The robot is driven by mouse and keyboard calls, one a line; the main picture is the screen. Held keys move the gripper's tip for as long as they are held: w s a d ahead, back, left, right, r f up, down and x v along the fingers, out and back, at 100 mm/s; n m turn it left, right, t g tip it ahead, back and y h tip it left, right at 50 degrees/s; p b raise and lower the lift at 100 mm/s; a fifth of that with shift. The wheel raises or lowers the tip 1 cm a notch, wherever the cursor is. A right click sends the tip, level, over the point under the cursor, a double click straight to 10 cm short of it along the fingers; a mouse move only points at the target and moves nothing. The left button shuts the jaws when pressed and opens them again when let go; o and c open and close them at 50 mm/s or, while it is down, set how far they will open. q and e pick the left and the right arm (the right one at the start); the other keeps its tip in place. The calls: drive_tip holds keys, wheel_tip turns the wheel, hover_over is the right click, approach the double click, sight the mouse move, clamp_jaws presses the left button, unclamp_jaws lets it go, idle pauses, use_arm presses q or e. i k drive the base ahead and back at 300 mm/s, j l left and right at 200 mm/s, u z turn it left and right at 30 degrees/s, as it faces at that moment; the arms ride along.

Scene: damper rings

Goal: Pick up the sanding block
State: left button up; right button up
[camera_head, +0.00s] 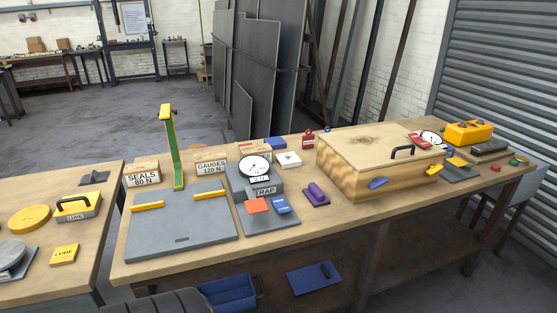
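Nothing in view is plainly marked as the sanding block. A purple block with a raised, rounded top (316,194) lies on the wooden workbench (290,226), in front of the wooden chest and right of the grey gauge stand; it may be the sanding block, but I cannot tell for sure. It stands apart from its neighbours, with bare wood around it. Neither of my grippers shows in the head view.
The wooden chest (350,169) with a dark handle stands right of the purple block. The gauge stand (262,188) holds a dial, with red and blue cards before it. A grey plate (182,240) with yellow bars lies left. A blue bin (228,292) sits below.

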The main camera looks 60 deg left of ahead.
sight(316, 197)
drive_tip(key=u, duration=1.55)
